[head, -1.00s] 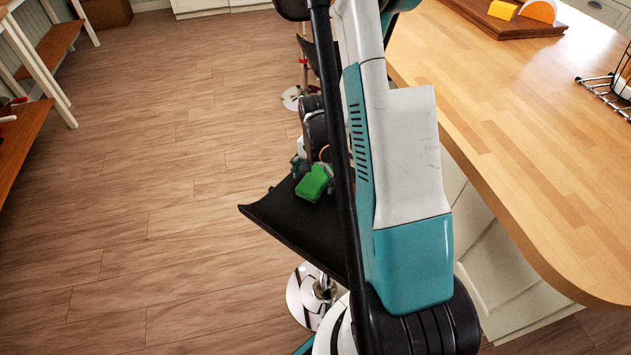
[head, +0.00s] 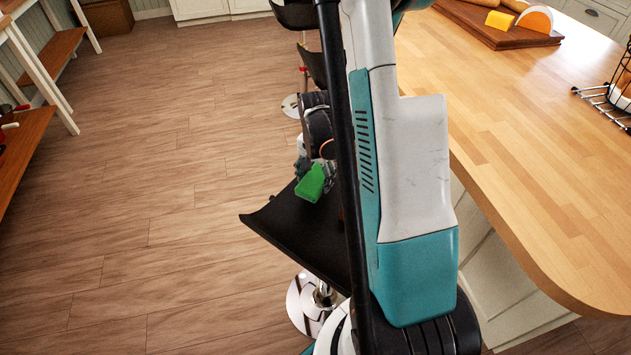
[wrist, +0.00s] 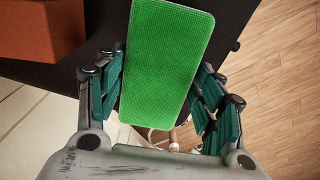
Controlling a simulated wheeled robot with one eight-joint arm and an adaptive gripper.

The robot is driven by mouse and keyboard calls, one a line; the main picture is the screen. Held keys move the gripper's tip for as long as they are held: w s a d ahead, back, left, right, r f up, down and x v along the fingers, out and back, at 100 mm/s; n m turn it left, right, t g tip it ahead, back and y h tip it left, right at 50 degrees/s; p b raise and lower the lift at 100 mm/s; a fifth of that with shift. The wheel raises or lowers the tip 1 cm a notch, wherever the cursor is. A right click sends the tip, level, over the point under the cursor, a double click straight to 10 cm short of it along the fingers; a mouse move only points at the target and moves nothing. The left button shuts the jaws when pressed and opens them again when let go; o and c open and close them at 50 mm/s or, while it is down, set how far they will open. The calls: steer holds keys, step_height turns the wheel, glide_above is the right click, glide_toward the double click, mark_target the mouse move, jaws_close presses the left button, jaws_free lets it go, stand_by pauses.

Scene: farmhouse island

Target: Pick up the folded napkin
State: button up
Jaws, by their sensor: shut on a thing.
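The folded napkin is a bright green, flat rectangular block (head: 311,184). It shows at the black stool seat (head: 295,235), beside the kitchen island. In the wrist view the napkin (wrist: 166,65) stands lengthwise between my fingers, its broad face to the camera. My gripper (wrist: 160,85) is shut on it, with dark teal finger pads on its left and right. In the head view my gripper (head: 318,170) is small and partly behind my arm. I cannot tell how far the napkin is above the seat.
An orange-red block (wrist: 40,28) sits on the dark seat near the napkin in the wrist view. The wooden island top (head: 530,170) is to the right, with a cutting board (head: 490,28) and a wire rack (head: 605,100). Open wood floor (head: 150,200) lies left.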

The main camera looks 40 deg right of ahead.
mark_target(316, 176)
step_height(316, 176, up, 16)
steer(key=p, duration=0.5)
steer(key=shift+f, duration=0.25)
stand_by(1.4)
